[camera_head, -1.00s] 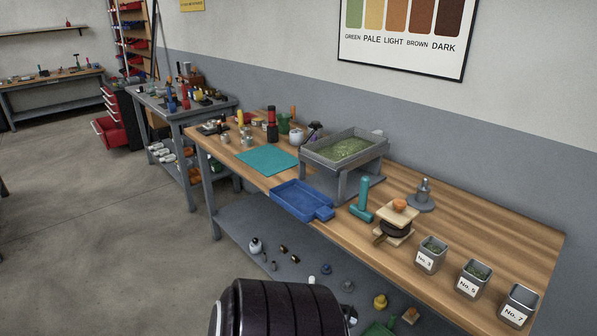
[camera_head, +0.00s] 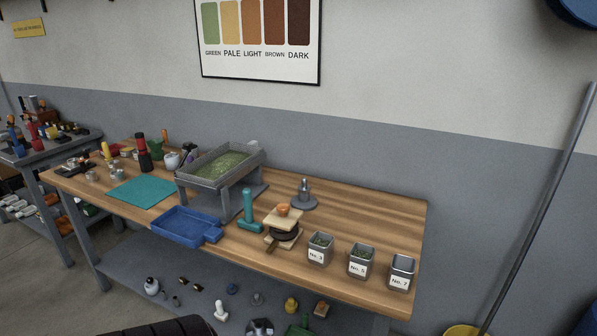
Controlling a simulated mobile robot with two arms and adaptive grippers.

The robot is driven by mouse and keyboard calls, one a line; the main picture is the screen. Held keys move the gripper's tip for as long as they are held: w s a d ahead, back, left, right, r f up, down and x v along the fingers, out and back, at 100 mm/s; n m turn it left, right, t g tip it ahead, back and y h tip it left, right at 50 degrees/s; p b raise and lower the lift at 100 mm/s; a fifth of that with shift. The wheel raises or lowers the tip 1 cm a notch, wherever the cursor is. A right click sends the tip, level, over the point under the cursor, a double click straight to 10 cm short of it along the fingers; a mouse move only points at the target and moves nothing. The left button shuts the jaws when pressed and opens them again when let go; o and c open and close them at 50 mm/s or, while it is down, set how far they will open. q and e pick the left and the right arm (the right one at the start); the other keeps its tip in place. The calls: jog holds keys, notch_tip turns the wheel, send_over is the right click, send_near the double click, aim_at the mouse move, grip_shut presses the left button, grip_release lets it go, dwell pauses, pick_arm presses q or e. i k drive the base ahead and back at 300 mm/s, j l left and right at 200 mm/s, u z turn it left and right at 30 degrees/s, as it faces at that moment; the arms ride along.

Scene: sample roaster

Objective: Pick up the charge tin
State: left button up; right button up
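Three square metal tins stand in a row at the right end of the wooden bench (camera_head: 375,205). The left tin (camera_head: 320,249) has a label that looks like No. 3 and holds greenish contents. The middle tin (camera_head: 362,262) reads No. 5 and also holds greenish contents. The right tin (camera_head: 401,273) reads No. 7 and looks empty. I cannot tell which of them, if any, is the charge tin. Neither of my grippers is in view.
Left of the tins are a round dark item between wooden blocks (camera_head: 284,235), a teal handled tool (camera_head: 249,212), a blue tray (camera_head: 183,225) and a raised grey tray of green beans (camera_head: 225,167). A pole (camera_head: 545,205) stands right of the bench.

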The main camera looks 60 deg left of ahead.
aim_at(321, 244)
jog(key=k+u, duration=0.15)
jog(key=u, duration=1.4)
